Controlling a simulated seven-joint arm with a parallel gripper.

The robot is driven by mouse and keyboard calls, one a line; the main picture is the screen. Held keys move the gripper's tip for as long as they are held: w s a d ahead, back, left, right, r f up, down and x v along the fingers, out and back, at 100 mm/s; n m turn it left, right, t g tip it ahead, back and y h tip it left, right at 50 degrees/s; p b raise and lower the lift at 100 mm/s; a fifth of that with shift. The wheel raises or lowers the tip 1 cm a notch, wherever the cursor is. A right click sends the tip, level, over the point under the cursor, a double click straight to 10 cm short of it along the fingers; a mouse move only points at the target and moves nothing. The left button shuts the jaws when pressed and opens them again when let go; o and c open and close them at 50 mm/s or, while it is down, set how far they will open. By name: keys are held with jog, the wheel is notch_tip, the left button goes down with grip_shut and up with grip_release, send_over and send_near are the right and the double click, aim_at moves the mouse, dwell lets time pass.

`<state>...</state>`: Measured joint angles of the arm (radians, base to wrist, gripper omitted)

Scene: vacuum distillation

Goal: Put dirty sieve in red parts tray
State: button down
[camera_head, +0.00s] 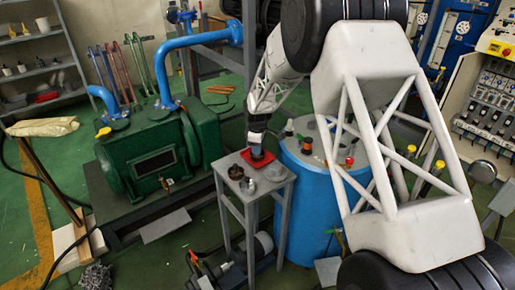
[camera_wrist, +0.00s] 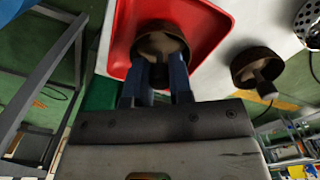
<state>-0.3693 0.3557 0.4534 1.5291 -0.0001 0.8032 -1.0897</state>
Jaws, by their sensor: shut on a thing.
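The dirty sieve (camera_wrist: 160,30) is a round, brown-stained cup with a dark rim, seen in the wrist view. My gripper (camera_wrist: 157,78) is shut on it with its two blue fingers. The sieve is over the red parts tray (camera_wrist: 205,22); I cannot tell if it touches the tray floor. In the head view the red tray (camera_head: 268,163) lies on a small grey table, and my gripper (camera_head: 256,148) points down right over it, hiding most of the sieve.
Beside the tray on the grey table (camera_head: 262,184) are a brown cup with a rod (camera_wrist: 258,68) and a perforated metal cup (camera_wrist: 309,22). A blue drum (camera_head: 300,200) stands close on the right, and a green pump (camera_head: 150,160) on the left.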

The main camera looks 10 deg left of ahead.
jog(key=shift+f, duration=0.1)
jog(key=c, duration=1)
grip_release()
notch_tip(320, 180, up, 12)
jog(key=shift+r, duration=0.15)
dwell(0.3)
